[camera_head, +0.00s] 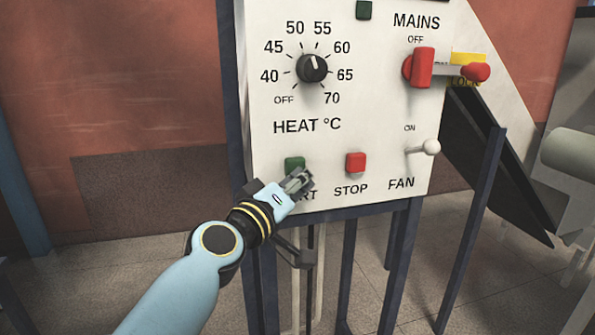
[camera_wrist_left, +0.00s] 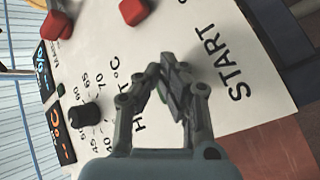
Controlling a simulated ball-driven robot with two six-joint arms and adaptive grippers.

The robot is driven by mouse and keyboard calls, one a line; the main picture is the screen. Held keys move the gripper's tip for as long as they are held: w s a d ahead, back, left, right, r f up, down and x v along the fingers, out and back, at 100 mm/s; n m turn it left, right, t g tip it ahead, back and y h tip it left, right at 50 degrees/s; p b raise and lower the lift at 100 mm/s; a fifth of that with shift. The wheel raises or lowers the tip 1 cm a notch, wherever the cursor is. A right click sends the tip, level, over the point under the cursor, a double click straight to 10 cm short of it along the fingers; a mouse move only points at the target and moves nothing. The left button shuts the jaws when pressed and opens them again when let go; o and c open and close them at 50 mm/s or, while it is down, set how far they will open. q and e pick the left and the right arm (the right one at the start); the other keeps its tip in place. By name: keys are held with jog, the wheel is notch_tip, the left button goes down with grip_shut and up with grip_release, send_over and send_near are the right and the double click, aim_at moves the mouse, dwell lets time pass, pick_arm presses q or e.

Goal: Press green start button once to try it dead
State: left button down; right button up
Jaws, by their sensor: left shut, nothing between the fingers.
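The green start button (camera_head: 294,163) is at the lower left of the white panel (camera_head: 345,115), above the partly covered START label. My left gripper (camera_head: 299,181) is shut and empty. Its fingertips are in front of the panel, at the button's lower right in the head view. In the left wrist view the shut fingers (camera_wrist_left: 170,85) cover most of the button, and only a sliver of green (camera_wrist_left: 162,96) shows beside them. I cannot tell whether the fingers touch the button. My right gripper is not in view.
The red stop button (camera_head: 356,162) is just right of start. Dark blue frame legs (camera_head: 400,260) stand below.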

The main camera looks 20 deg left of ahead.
pick_arm(q)
jog(key=shift+s+d, duration=0.55)
jog(key=shift+s, duration=0.25)
